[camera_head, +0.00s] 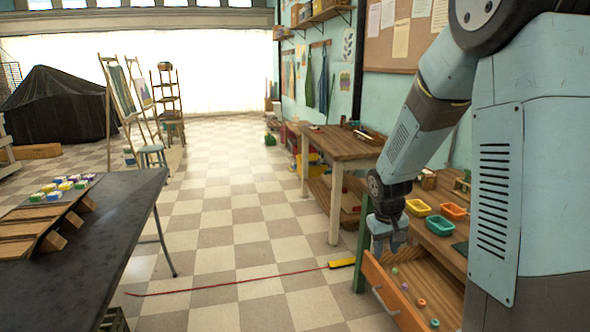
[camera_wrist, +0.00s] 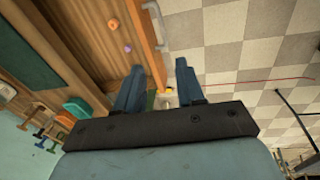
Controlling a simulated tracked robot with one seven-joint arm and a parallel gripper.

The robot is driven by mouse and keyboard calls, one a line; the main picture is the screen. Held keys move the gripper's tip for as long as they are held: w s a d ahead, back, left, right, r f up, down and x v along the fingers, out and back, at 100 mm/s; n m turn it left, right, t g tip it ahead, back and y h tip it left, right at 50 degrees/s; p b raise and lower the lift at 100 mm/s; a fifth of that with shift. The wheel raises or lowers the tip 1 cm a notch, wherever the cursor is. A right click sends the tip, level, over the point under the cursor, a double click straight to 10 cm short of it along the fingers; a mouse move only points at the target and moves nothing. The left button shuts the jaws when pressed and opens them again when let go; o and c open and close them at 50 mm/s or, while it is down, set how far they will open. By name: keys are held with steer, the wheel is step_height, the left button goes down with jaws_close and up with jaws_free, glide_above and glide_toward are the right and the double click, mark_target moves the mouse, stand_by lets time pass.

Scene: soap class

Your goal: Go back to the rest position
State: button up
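My gripper (camera_head: 388,240) hangs at the end of my arm on the right of the head view, above the open drawer (camera_head: 377,284) of the wooden bench. In the wrist view my gripper (camera_wrist: 160,85) shows two blue fingers spread apart with nothing between them. The drawer front (camera_wrist: 140,28) with its metal handle shows beyond the fingers.
Yellow (camera_head: 418,207), orange (camera_head: 454,212) and teal (camera_head: 440,226) trays stand on the bench top. A dark table (camera_head: 110,215) with wooden racks and coloured blocks stands at left. A yellow tool (camera_head: 342,262) and a red line lie on the checkered floor. The middle floor is mostly free.

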steer(key=s+a+r+m+t+y, duration=0.1)
steer(key=s+r+t, duration=0.3)
steer(key=s+r, duration=1.8)
steer(key=shift+s+a+m+y, duration=0.3)
steer(key=shift+s+a+m, duration=0.1)
steer(key=shift+a, duration=0.15)
